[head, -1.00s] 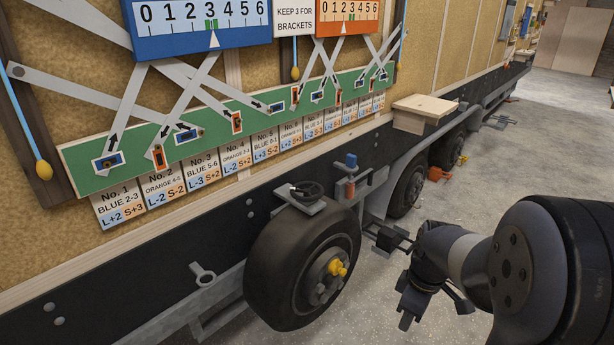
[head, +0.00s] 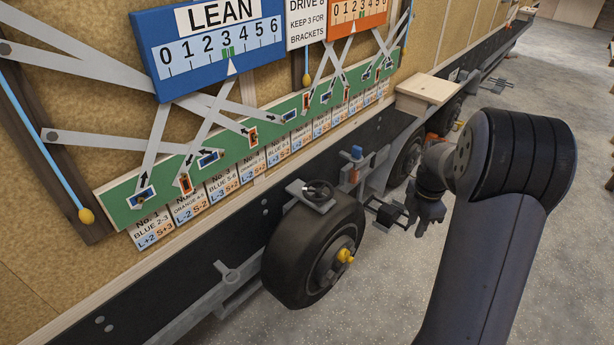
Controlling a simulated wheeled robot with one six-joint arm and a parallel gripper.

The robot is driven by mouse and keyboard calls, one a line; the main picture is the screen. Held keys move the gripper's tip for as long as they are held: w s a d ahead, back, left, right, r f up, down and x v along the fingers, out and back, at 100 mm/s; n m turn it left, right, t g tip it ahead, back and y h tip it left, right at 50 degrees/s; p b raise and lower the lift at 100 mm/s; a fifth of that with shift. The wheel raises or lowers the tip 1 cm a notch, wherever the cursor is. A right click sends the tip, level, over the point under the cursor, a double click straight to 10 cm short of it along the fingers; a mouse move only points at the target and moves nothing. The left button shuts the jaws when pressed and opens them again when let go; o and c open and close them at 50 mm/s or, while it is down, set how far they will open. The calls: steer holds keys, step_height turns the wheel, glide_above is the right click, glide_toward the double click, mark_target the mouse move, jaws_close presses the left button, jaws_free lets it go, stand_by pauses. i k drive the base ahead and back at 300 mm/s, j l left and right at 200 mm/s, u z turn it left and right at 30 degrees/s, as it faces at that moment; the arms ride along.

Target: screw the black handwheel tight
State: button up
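The black handwheel (head: 317,192) sits on a grey bracket on the trailer's dark side rail, just above the front tyre. Its rim and hub show from above. I cannot tell how tight it is. My gripper (head: 424,226) hangs at the end of my arm, right of the handwheel and clear of it, over the floor beside the trailer. It is small and dark here, and its finger gap cannot be made out. I see nothing held in it.
The black tyre (head: 305,254) with a yellow hub cap (head: 345,256) stands below the handwheel. A blue-topped red fitting (head: 355,160) is to its right. A wooden step (head: 427,88) juts out farther along. The concrete floor (head: 330,312) in front is open.

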mark_target(318, 194)
steer(key=i+j, duration=0.35)
steer(key=j, duration=0.2)
steer(key=i+j+u, duration=0.1)
steer(key=i+j, duration=0.25)
steer(key=j, duration=0.2)
